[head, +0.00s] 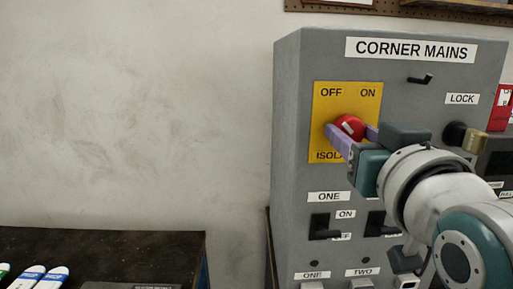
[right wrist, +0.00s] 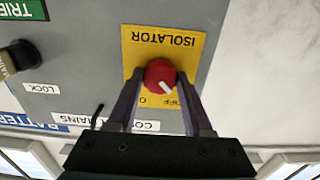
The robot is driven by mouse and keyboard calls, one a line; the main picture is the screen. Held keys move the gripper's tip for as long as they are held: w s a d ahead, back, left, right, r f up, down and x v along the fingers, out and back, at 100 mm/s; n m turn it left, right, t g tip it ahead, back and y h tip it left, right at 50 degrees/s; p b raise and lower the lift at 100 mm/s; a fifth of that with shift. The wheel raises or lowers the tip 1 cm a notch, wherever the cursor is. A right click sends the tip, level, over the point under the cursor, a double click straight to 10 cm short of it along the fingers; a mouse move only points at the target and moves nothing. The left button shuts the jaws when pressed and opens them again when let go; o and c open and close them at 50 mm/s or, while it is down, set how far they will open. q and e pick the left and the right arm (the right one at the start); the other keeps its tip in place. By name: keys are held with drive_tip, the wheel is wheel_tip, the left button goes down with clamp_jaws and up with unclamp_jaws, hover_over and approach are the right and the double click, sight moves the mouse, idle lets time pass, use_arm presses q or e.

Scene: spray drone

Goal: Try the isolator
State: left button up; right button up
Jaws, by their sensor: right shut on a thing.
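The isolator is a red round knob (head: 350,125) with a white pointer mark, on a yellow plate (head: 373,97) marked OFF, ON and ISOLATOR. The plate is on the grey CORNER MAINS cabinet (head: 300,120). My right gripper (head: 352,132) has its purple fingers on either side of the knob, shut on it. In the right wrist view the knob (right wrist: 159,73) sits between the fingertips, seen upside down. Its white mark points toward OFF. My left gripper is not in view.
Black switches (head: 320,226) are below the plate. A dark bench (head: 120,245) stands lower left, with white-and-blue items (head: 52,276). The wall between is clear.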

clamp_jaws()
drive_tip(key=m+p, duration=0.1)
drive_tip(key=m, duration=0.1)
drive_tip(key=shift+r+m, duration=0.15)
drive_tip(key=shift+m, duration=0.25)
drive_tip(key=m, duration=0.3)
drive_tip(key=shift+p, duration=0.4)
drive_tip(key=o, duration=1.1)
unclamp_jaws()
